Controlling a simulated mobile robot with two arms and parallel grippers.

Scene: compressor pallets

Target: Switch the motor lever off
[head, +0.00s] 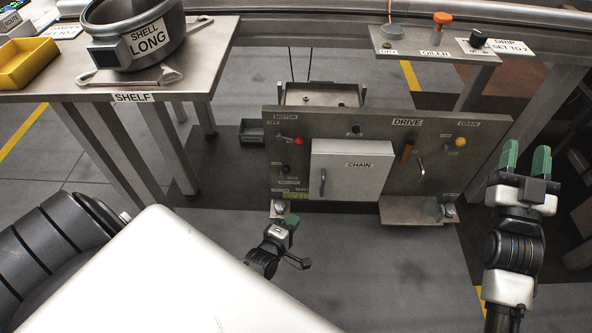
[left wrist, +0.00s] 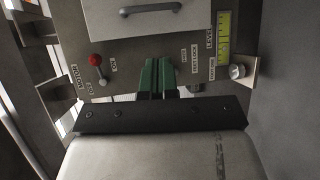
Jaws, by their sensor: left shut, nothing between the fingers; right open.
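The motor lever (head: 298,141) has a red knob and sits at the upper left of the grey panel, under the MOTOR label (head: 285,117). In the head view its knob points right, away from the OFF label at its left. The lever (left wrist: 95,60) also shows in the left wrist view, left of my fingers, with small OFF and ON labels beside it. My left gripper (head: 290,221) is shut and empty, low before the panel's left part; its green fingers (left wrist: 158,76) are apart from the lever. My right gripper (head: 526,160) is open and empty, right of the panel.
A white CHAIN door (head: 350,175) with a handle stands out from the panel middle. The DRIVE handle (head: 420,168) and yellow DRAIN knob (head: 460,142) are further right. A shelf (head: 215,75) stands at left, an oiler table (head: 440,50) at back right.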

